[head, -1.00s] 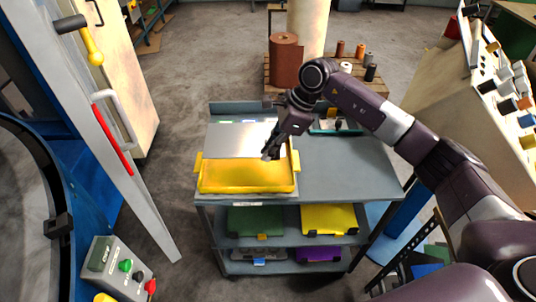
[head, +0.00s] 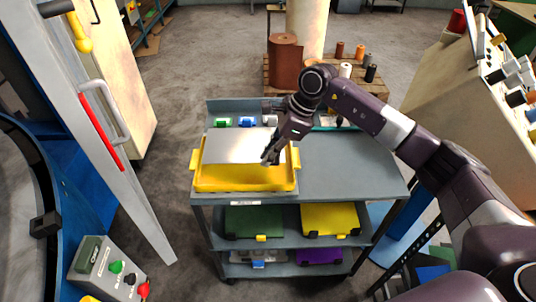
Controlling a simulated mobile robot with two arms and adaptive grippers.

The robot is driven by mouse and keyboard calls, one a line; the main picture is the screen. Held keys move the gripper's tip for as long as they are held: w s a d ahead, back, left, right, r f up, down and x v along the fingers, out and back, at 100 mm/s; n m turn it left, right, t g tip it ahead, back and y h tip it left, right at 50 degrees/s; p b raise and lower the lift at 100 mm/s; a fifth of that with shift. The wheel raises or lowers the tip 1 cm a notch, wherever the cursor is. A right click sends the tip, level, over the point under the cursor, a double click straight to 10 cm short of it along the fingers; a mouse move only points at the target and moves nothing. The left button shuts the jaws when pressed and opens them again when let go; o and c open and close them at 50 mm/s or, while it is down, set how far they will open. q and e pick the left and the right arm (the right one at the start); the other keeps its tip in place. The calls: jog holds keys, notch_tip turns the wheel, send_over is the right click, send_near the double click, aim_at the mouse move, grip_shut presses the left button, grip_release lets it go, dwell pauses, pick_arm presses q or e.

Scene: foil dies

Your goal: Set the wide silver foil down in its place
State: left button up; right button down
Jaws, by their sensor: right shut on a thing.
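The wide silver foil (head: 232,147) is a flat, shiny sheet over the back part of a yellow tray (head: 244,187). The tray stands on the left half of the cart's top, with a handle on each side. My right gripper (head: 270,158) is shut on the foil's right edge, pointing down. The foil hides the tray's back part, and I cannot tell whether it touches the tray. My left gripper is not in view.
The grey cart top (head: 350,170) is clear on its right half. Small green (head: 222,122) and blue (head: 247,121) things stand along its back edge. Green (head: 252,219) and yellow (head: 330,218) cases lie on the shelf below.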

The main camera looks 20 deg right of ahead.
jog(key=shift+f+b, duration=2.7)
jog(key=shift+f, duration=0.7)
jog(key=shift+f+b, duration=0.55)
jog(key=c, duration=1.9)
grip_release()
jog(key=shift+c, duration=0.2)
